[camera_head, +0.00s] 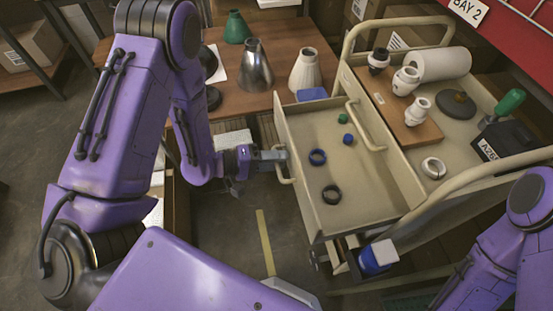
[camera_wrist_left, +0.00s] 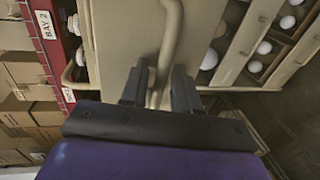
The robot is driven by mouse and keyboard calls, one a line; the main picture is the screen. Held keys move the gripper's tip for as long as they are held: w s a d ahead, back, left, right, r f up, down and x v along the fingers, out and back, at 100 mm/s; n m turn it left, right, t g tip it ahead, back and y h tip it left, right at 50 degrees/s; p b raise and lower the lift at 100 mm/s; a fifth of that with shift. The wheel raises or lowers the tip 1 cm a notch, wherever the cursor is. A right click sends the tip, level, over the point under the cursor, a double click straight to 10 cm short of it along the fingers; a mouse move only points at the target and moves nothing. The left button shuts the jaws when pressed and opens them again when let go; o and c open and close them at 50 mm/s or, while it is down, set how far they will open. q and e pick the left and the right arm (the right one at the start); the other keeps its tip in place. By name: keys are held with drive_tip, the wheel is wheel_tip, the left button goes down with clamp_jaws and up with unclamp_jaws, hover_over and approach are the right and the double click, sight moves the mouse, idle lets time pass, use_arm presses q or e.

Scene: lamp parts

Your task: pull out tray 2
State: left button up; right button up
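A beige tray (camera_head: 318,215) of the cart stands pulled out to the left in the head view. Dark rings and small blue and green pieces lie in it. Its front carries a bar handle (camera_head: 285,168). No number on the tray is readable. My left gripper (camera_head: 272,157) is at this handle. In the left wrist view the handle bar (camera_wrist_left: 170,40) runs between the two fingers of the left gripper (camera_wrist_left: 160,85), which sit close on both sides of it. The tray front (camera_wrist_left: 125,45) is behind them. My right arm shows at the lower right, its gripper out of view.
The cart top (camera_head: 455,140) holds white sockets, a white roll (camera_head: 440,64) and a black box (camera_head: 505,142). A blue-and-white item (camera_head: 378,256) is low beside the tray. A wooden table (camera_head: 285,38) with cone shades stands behind. Floor (camera_head: 235,235) is clear left of the tray.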

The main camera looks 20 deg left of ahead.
use_arm(q)
drive_tip(key=b+v, duration=0.1)
drive_tip(key=v, duration=0.9)
drive_tip(key=shift+s+a, duration=0.2)
drive_tip(key=w+a+f+m+y, duration=0.1)
drive_tip(key=w+a+f+y, duration=0.3)
drive_tip(key=a+f+y, duration=0.45)
drive_tip(key=s+d+f+g+y, duration=0.2)
drive_tip(key=s+f, duration=0.4)
drive_tip(key=s, duration=0.3)
drive_tip(key=s+d+f+g+y, duration=0.2)
drive_tip(key=s+f+g+y, duration=0.2)
drive_tip(key=s, duration=0.5)
wheel_tip(320, 180, down, 3)
drive_tip(key=shift+s+d+r+y, duration=0.2)
drive_tip(key=shift+s+d+y, duration=0.1)
drive_tip(key=shift+y, duration=0.25)
